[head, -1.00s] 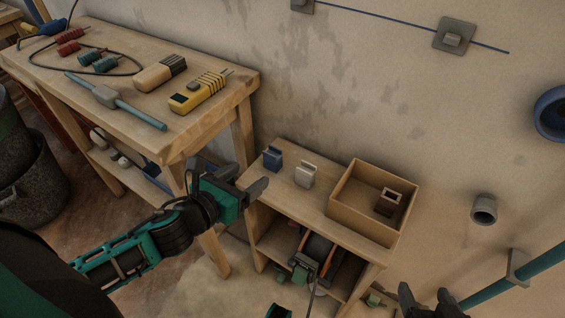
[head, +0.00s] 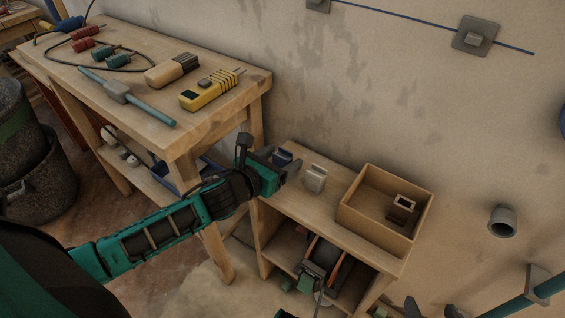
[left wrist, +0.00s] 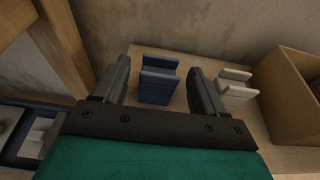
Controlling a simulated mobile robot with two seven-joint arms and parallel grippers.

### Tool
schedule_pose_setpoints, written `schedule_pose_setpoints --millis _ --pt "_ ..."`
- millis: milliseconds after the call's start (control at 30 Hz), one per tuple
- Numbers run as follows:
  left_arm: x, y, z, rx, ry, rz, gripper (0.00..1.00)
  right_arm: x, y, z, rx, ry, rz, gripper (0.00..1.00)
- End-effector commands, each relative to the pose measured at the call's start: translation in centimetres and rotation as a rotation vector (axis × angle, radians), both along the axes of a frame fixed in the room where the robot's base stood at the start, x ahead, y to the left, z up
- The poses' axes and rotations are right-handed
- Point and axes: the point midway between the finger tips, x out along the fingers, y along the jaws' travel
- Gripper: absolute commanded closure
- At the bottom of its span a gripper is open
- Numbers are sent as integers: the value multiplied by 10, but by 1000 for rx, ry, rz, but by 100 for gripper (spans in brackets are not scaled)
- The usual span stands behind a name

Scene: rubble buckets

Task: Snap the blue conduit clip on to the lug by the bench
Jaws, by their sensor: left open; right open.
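The blue conduit clip (head: 283,158) stands on the left end of the small shelf unit's top, partly hidden by my left gripper in the head view. In the left wrist view the clip (left wrist: 158,82) is between and ahead of the open fingers. My left gripper (head: 287,164) is open and empty, close to the clip; it also shows in the left wrist view (left wrist: 158,88). My right gripper (head: 428,309) is open at the bottom edge of the head view. Grey lugs on the wall carry a blue line: one above the bench (head: 318,5), another further right (head: 476,37).
A white clip (head: 314,178) stands just right of the blue one. An open box (head: 372,221) with a brown part is further right on the shelf unit (head: 330,226). The workbench (head: 135,75) at left holds a yellow meter (head: 210,90) and tools.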

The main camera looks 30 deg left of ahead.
Motion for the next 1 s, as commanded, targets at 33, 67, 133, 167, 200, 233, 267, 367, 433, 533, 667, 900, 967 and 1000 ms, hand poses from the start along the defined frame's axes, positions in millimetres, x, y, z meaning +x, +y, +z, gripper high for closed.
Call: schedule_pose_setpoints --millis 33,67,133,167,200,233,267,367,433,533,667,900,967,1000 --pt "9 0 -3 0 -3 1 29 0 1 -5 1 0 2 30" --pt "13 0 -3 -1 -3 1 29 0 1 -5 2 0 2 30" --pt "21 -1 -7 -1 -2 2 29 1 2 -7 2 2 4 30" --pt "24 -2 -7 -1 -1 2 29 1 2 -7 3 2 5 30" --pt "27 -2 -9 1 0 2 29 1 2 -8 3 1 6 30" --pt "28 -3 -9 0 0 1 29 2 3 -8 3 2 6 30" --pt "30 -3 -9 -1 0 1 29 2 3 -7 3 2 6 30" --pt "31 -3 -9 -1 1 0 29 2 3 -6 3 4 7 30" --pt "31 -3 -9 -1 1 0 29 2 3 -5 3 1 9 30" --pt "31 -3 -9 -1 1 1 31 3 3 -4 4 0 9 30" --pt "30 -3 -8 0 1 1 43 3 4 -4 4 -2 8 30" --pt "30 -3 -8 0 1 1 66 3 4 -3 5 -5 8 30" --pt "30 -3 -8 0 1 1 72 3 4 -4 5 -5 8 30" --pt "30 -3 -9 0 1 1 76 3 4 -4 5 -5 8 30"
